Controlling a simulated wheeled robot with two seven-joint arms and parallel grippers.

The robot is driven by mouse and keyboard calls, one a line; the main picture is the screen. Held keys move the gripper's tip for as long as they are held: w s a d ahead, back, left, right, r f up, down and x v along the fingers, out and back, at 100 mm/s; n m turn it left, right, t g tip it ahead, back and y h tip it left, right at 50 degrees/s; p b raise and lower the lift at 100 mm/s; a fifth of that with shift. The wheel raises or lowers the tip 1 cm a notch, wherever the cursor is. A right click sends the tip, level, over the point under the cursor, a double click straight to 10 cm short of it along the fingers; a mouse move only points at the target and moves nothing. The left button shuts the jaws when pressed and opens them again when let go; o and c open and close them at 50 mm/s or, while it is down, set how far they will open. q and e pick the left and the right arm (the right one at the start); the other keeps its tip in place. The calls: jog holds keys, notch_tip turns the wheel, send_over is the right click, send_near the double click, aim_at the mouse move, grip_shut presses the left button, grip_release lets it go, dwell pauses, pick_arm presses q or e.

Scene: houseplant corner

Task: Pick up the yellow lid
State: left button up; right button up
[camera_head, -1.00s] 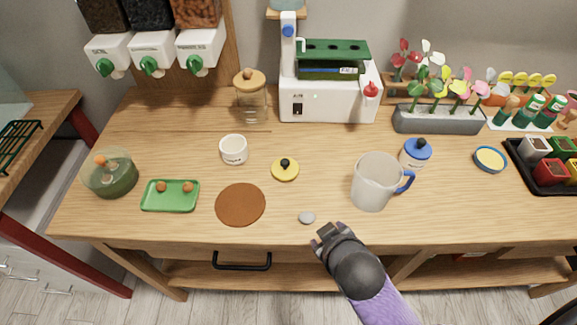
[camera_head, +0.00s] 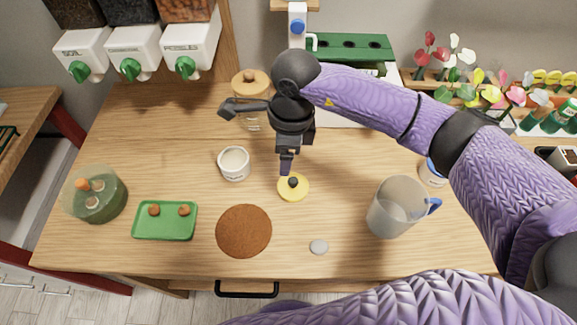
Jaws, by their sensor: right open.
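The yellow lid (camera_head: 294,194) is a small round disc with a black knob on top. It lies flat on the wooden table, right of the white cup. My right gripper (camera_head: 286,170) points down just above and behind the lid, with its tips close to the knob. It is open, and nothing shows between its fingers. Whether a fingertip touches the knob cannot be told from this view. My left gripper is not in view.
A white cup (camera_head: 234,164) stands left of the lid, and a brown round mat (camera_head: 244,231) lies front left. A grey mug (camera_head: 394,209) stands to the right. A small grey disc (camera_head: 318,247) lies in front. A cork-lidded jar (camera_head: 251,84) stands behind.

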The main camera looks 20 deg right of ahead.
aim_at(293, 180)
jog(key=shift+h, duration=0.6)
jog(key=f, duration=0.3)
jog(key=d+f+b, duration=0.1)
jog(key=f, duration=0.5)
jog(key=shift+s+d+f+b, duration=0.15)
jog(key=shift+d+f+b, duration=0.15)
jog(key=shift+b, duration=0.1)
jog(key=shift+r, duration=0.1)
grip_shut()
